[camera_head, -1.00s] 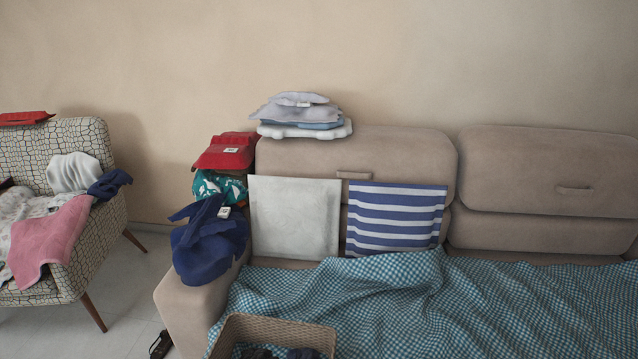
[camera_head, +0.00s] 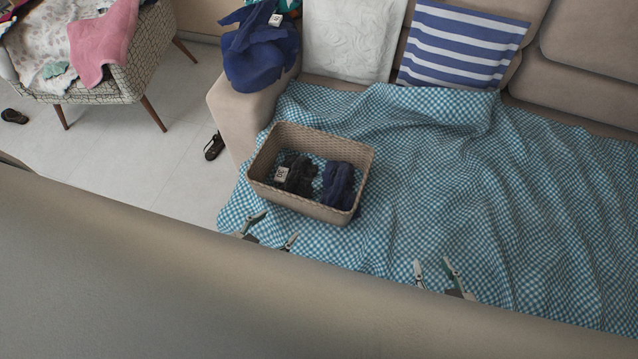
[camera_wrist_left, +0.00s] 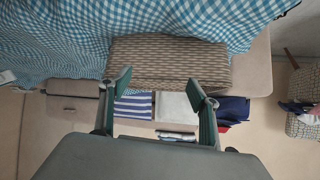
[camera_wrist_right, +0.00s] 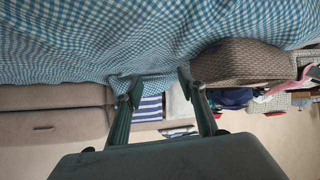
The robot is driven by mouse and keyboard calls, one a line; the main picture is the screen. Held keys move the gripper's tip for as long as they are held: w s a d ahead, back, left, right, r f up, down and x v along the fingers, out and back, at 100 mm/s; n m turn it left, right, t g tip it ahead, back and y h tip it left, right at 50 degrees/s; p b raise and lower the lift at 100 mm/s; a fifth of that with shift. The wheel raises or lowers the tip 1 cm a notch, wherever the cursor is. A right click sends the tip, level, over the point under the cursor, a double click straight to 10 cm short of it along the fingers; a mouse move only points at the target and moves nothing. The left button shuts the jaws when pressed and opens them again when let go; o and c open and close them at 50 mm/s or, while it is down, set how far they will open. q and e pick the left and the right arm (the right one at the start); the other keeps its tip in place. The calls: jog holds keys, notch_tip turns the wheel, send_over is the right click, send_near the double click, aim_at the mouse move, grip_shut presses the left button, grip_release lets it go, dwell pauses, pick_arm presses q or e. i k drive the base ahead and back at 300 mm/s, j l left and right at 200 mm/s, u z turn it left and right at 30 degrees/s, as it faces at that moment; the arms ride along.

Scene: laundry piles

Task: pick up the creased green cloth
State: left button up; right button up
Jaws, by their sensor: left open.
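A small patch of pale green cloth (camera_head: 57,69) shows on the patterned armchair at the upper left of the head view, among the piled laundry; most of it is covered or too small to make out. A teal patterned cloth (camera_head: 287,6) is partly cut off at the top edge, behind a navy cloth. I cannot tell which is the creased green cloth. My left gripper (camera_head: 279,225) is open and empty, in front of the wicker basket; its fingers also show apart in the left wrist view (camera_wrist_left: 158,80). My right gripper (camera_head: 432,262) is open and empty over the checked blanket.
The wicker basket (camera_head: 262,191) holds dark clothes on the blue checked blanket (camera_head: 450,190). A navy cloth (camera_head: 258,55) hangs over the sofa arm. The armchair (camera_head: 135,75) bears a pink cloth (camera_head: 102,42). A beige surface (camera_head: 200,290) fills the foreground. Floor between the seats is mostly clear.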

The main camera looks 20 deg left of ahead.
aim_at(54, 69)
jog(key=k+j+u, duration=0.1)
jog(key=u, duration=1.5)
jog(key=l+u, duration=0.2)
jog(key=u, duration=0.25)
jog(key=i+j+u, duration=0.2)
jog(key=i, duration=0.15)
jog(key=i+u, duration=0.25)
jog(key=i, duration=0.15)
jog(key=i+j, duration=0.1)
jog(key=i, duration=1.35)
jog(key=i+j+z, duration=0.1)
jog(key=i+z, duration=0.35)
jog(key=i+j+z, duration=0.25)
jog(key=z, duration=0.2)
jog(key=i+j+z, duration=0.65)
jog(key=j+z, duration=0.25)
jog(key=i+j+z, duration=0.1)
jog(key=i+j, duration=0.15)
jog(key=i, duration=0.25)
